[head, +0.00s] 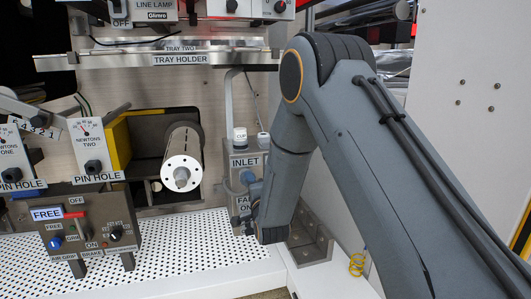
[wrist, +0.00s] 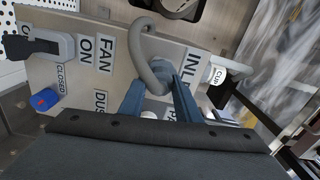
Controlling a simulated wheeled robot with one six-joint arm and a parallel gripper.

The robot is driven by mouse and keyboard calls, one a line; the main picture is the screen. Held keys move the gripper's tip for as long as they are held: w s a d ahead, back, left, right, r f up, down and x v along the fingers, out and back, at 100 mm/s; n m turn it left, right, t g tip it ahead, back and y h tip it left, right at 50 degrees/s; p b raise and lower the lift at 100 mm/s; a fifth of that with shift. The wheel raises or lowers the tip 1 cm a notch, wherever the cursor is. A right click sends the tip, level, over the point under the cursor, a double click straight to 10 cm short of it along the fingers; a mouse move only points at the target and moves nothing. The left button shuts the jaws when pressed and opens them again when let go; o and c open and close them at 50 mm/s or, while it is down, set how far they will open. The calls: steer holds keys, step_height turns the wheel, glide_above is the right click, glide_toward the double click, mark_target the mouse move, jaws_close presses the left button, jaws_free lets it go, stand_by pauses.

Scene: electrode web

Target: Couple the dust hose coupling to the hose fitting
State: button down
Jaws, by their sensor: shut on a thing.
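My gripper (wrist: 158,84) is shut on the dust hose coupling at the end of a grey hose (wrist: 148,40) in the wrist view. The coupling itself is mostly hidden between the two blue fingers. The hose curves up and over from between them. The fingers are in front of the panel beside the INLET label (wrist: 188,70). In the head view my gripper (head: 250,188) is at the INLET box (head: 243,160), partly hidden by my arm. I cannot make out the hose fitting, nor whether the coupling touches it.
In the wrist view a black-handled switch (wrist: 40,47) and a blue knob (wrist: 44,99) are left of the fingers, and a white cup (wrist: 217,75) is at right. In the head view a roller (head: 183,157) and a control box (head: 88,229) stand left, above a perforated deck (head: 190,252).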

steer(key=shift+r+m, duration=0.1)
steer(key=shift+m, duration=0.5)
steer(key=c, duration=1.2)
jaws_free()
steer(key=shift+p+v, duration=1.65)
steer(key=shift+v, duration=2.9)
